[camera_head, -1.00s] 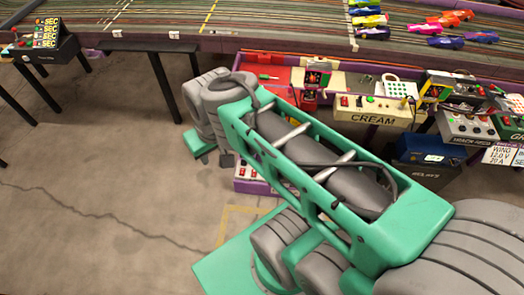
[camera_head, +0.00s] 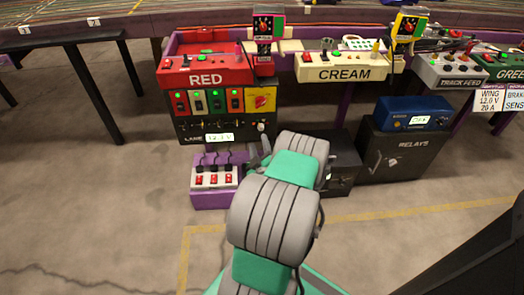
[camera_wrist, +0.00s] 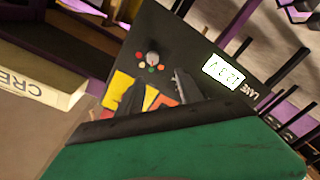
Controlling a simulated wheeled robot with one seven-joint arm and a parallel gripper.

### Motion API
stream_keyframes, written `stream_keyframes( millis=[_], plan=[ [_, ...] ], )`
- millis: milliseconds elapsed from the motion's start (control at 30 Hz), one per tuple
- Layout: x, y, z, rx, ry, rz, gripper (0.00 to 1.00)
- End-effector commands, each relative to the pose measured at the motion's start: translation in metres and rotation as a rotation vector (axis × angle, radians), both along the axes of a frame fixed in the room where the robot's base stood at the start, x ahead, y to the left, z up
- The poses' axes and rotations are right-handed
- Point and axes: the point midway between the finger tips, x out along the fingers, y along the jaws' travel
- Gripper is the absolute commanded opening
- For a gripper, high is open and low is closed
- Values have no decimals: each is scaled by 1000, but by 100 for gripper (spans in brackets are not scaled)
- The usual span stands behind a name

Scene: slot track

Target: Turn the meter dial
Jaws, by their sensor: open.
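A black panel (camera_head: 230,128) labelled LANE stands under the red station and carries a lit white meter display (camera_head: 219,138). The small round meter dial (camera_head: 260,127) sits at the panel's right end. In the wrist view the panel (camera_wrist: 185,50) appears turned around, with the grey dial (camera_wrist: 152,58) ringed by small coloured dots and the display (camera_wrist: 222,72) to its right. My gripper (camera_wrist: 158,83) is open and empty. Its two dark fingers point toward the panel, and the dial shows just past their tips, apart from them. In the head view my wrist partly hides the gripper.
The red station (camera_head: 205,72) and coloured switches (camera_head: 208,101) are above the panel. A purple box with red switches (camera_head: 217,180) stands just below it. A dark relay cabinet (camera_head: 400,150) with a blue unit (camera_head: 413,115) stands right. Floor in front is clear.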

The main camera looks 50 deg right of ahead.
Motion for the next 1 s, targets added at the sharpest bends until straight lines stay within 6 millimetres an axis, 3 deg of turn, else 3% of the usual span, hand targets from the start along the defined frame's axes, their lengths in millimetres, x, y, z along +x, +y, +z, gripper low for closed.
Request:
stream_keyframes(
  millis=[33, 133, 600, 1000],
  plan=[
    [-11, -6, -10, -4, 2, -38, 43],
    [-15, -13, -10, -10, 7, -64, 43],
    [29, -61, -8, -10, 8, -59, 43],
    [34, -67, -8, -10, 7, -59, 40]
  ],
)
